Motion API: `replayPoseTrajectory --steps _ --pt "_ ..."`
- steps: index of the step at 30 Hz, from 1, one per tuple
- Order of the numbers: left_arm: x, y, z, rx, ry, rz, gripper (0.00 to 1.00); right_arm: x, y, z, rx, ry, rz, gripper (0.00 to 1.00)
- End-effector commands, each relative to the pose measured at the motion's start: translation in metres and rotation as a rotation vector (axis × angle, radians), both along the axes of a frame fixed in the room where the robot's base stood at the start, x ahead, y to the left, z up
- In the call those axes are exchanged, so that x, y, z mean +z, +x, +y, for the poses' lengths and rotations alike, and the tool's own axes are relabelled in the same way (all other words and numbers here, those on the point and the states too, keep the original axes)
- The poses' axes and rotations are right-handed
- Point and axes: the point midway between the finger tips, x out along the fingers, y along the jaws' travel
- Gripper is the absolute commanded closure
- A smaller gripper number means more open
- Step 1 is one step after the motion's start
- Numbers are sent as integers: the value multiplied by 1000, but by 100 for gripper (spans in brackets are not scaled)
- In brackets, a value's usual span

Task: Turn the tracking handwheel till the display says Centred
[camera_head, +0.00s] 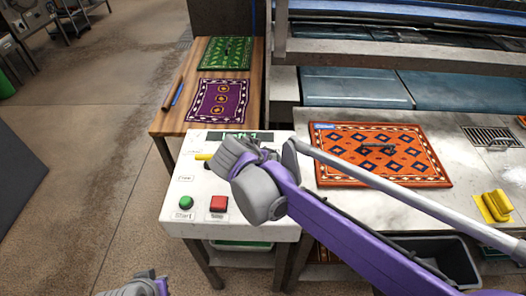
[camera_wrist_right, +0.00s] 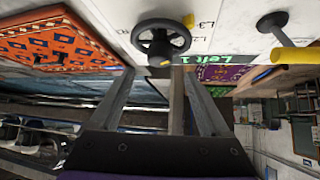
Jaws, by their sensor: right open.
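The display (camera_wrist_right: 184,58) reads "Left 1" in green in the right wrist view; in the head view the display (camera_head: 235,135) is partly covered. My left gripper (camera_head: 140,288) shows only in part at the bottom edge.
A lever with a yellow handle (camera_wrist_right: 298,56) stands on the panel. A green button (camera_head: 185,202) and a red button (camera_head: 218,204) are at its front. An orange rug (camera_head: 415,165) lies right of it. A purple rug (camera_head: 218,100) lies on the wooden table behind.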

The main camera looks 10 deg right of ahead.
Motion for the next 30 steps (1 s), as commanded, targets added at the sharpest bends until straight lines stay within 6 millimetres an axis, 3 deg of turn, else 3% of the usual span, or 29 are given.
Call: replayPoseTrajectory --steps 7,25,28,30 --pt "3 1 0 0 0 -1 100 22 -19 11 1 -1 0 20" --pt "3 1 0 0 0 -2 100 23 -23 10 2 -1 5 20" --pt "5 1 0 0 0 -2 100 16 -38 -3 25 -3 49 20" --pt "8 2 0 0 0 -4 100 5 -61 -19 64 0 108 20"
